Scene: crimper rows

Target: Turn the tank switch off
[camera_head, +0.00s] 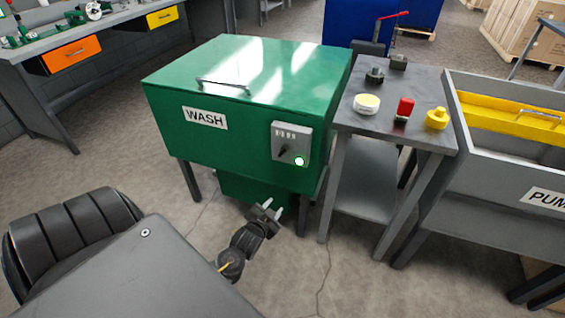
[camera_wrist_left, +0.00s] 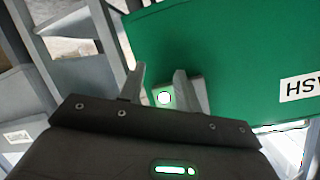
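The green wash tank (camera_head: 222,90), labelled WASH, stands on legs in the middle of the head view. Its grey switch box (camera_head: 291,143) is on the front at the right, with a dark knob (camera_head: 284,150) and a lit white-green lamp (camera_head: 299,161). My left gripper (camera_head: 272,208) is below and in front of the box, apart from it in the head view. In the left wrist view its two fingers (camera_wrist_left: 158,80) stand apart with nothing between them; the box (camera_wrist_left: 192,95) and lamp (camera_wrist_left: 164,98) show behind, the knob hidden. My right gripper is not in view.
A grey side table (camera_head: 385,108) right of the tank holds a red-topped item (camera_head: 404,110), yellow items (camera_head: 437,118) and dark fittings. A grey PUMP basin (camera_head: 510,150) stands farther right. A workbench (camera_head: 90,40) with drawers is at the back left. Floor in front of the tank is clear.

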